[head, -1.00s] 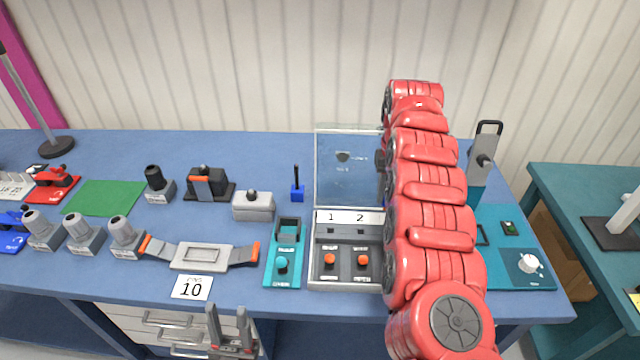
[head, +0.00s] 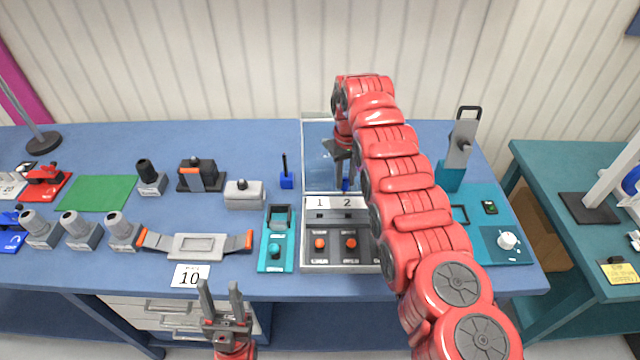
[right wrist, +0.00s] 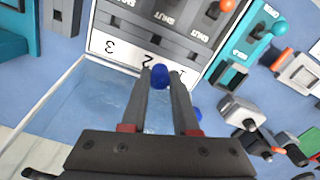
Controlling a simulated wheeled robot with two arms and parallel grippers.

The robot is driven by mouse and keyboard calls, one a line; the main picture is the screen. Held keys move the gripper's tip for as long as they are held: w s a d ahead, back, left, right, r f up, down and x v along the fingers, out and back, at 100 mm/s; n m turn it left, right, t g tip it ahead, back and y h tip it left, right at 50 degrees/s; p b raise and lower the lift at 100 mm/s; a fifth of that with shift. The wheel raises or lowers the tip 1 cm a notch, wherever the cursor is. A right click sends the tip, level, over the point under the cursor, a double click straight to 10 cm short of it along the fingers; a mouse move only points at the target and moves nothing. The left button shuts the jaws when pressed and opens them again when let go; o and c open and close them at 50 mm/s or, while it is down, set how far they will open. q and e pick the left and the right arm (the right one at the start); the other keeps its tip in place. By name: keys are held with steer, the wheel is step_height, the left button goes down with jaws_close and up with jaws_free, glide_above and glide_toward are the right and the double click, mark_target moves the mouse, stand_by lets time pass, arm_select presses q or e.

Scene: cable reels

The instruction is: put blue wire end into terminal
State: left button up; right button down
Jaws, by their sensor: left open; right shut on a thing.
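My right gripper (head: 345,166) is shut on a small blue piece, which looks like the blue wire end (right wrist: 160,75); it also shows below the fingers in the head view (head: 346,185). The terminal (head: 309,258) is a grey box with a white strip numbered 1 and 2 and orange knobs. The right wrist view also shows its strip (right wrist: 104,45), with a 3. The blue piece is close to the strip, near number 2; I cannot tell if they touch. My left gripper (head: 220,290) is open and empty in front of the table edge.
A small blue block with a black rod (head: 286,180) stands behind the teal unit.

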steer(key=shift+a+r, duration=0.1)
steer(key=shift+a, duration=0.1)
steer(key=shift+s, duration=0.1)
steer(key=shift+n, duration=0.9)
steer(key=shift+s+a+f+p, duration=0.15)
steer(key=shift+s+a+f, duration=0.1)
steer(key=shift+a+f, duration=0.8)
steer(key=shift+s+a+f+p, duration=0.15)
steer(key=shift+s+a+f, duration=0.15)
steer(key=shift+a+f, duration=0.75)
steer(key=shift+s+a+f+p, duration=0.15)
steer(key=shift+s+a+f, duration=0.1)
steer(key=shift+a+f, duration=0.75)
